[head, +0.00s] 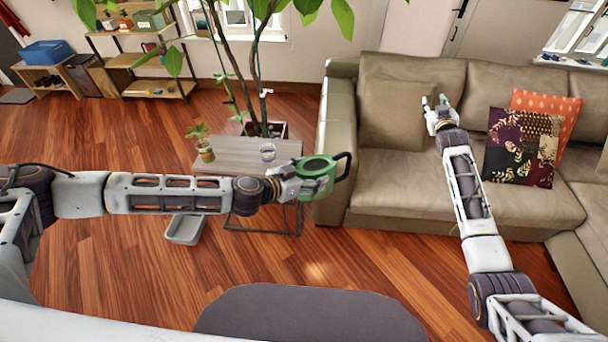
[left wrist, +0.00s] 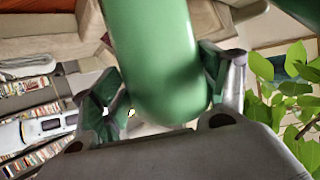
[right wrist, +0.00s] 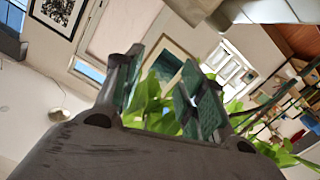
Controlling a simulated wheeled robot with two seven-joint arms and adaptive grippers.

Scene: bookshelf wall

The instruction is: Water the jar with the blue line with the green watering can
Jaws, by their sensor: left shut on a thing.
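The green watering can (head: 316,166) with a black handle is held in my left gripper (head: 290,184), above the right end of the small side table (head: 235,150). Its green body also fills the space between the fingers in the left wrist view (left wrist: 155,60). A clear glass jar (head: 267,152) stands on the table, just left of the can. A jar with a small plant (head: 206,154) stands at the table's left end. The blue line is too small to make out on either jar. My right gripper (head: 436,102) is open and empty in front of the sofa back.
A tall leafy plant (head: 257,75) rises behind the table, its leaves overhanging. A beige sofa (head: 450,195) with cushions is on the right. A grey bin (head: 185,229) stands on the floor by the table. Shelves (head: 150,88) stand at the back left.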

